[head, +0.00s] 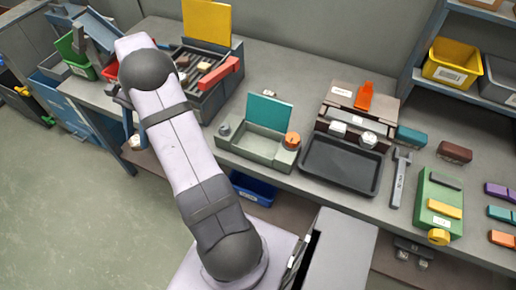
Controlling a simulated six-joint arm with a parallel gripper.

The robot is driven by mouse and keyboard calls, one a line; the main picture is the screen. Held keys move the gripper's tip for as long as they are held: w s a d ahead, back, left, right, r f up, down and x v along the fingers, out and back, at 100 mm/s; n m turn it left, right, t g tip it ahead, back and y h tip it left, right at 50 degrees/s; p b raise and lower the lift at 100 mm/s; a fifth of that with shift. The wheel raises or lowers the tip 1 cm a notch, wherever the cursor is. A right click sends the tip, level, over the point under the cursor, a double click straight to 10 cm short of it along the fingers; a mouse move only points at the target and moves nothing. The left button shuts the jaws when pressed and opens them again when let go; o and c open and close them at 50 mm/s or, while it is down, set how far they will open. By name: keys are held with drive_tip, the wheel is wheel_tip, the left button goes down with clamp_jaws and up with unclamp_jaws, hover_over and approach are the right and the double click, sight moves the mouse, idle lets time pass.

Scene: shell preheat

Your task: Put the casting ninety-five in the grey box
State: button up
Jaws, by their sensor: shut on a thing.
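My gripper (136,129) is small and mostly hidden behind my arm's elbow, at the left, in front of the table edge. It is shut on a small pale casting (135,144), whose number I cannot read. Two similar pale pieces, a left one (338,129) and a right one (369,139), sit on the brown block behind the dark tray. A grey box (228,150) with a raised teal lid stands mid-table, to the right of my gripper and apart from it.
A dark toolbox (208,105) with a yellow lid stands behind my arm. A black tray (318,178) lies right of the grey box. A wrench (399,180) and a green holder (425,205) lie farther right. Yellow (447,68) and grey bins (497,88) stand on the shelf.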

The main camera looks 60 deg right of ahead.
drive_tip(key=s+a+f+n+g+h+b, duration=0.1)
drive_tip(key=s+a+f+n+g+h, duration=0.15)
drive_tip(key=a+n, duration=0.7)
drive_tip(key=s+a+f+n+g+h+b, duration=0.15)
drive_tip(key=s+a+f+n, duration=0.25)
drive_tip(key=a+n, duration=0.55)
drive_tip(key=s+d+r+m+b, duration=0.1)
drive_tip(key=s+d+r+b, duration=0.1)
drive_tip(key=d, duration=1)
wheel_tip(320, 180, up, 6)
drive_tip(key=n+h+p, duration=0.1)
drive_tip(key=n+p, duration=0.1)
drive_tip(key=p, duration=0.2)
hover_over(261, 148)
drive_tip(key=w, duration=0.2)
drive_tip(key=shift+g, duration=0.4)
drive_tip(key=shift+s+a+f+p, duration=0.1)
drive_tip(key=shift+f+p, duration=0.4)
drive_tip(key=shift+f, duration=2.05)
drive_tip(key=shift+a+f+p, duration=0.1)
drive_tip(key=shift+f+p, duration=0.4)
drive_tip(key=shift+f, duration=2.05)
drive_tip(key=shift+f, duration=0.15)
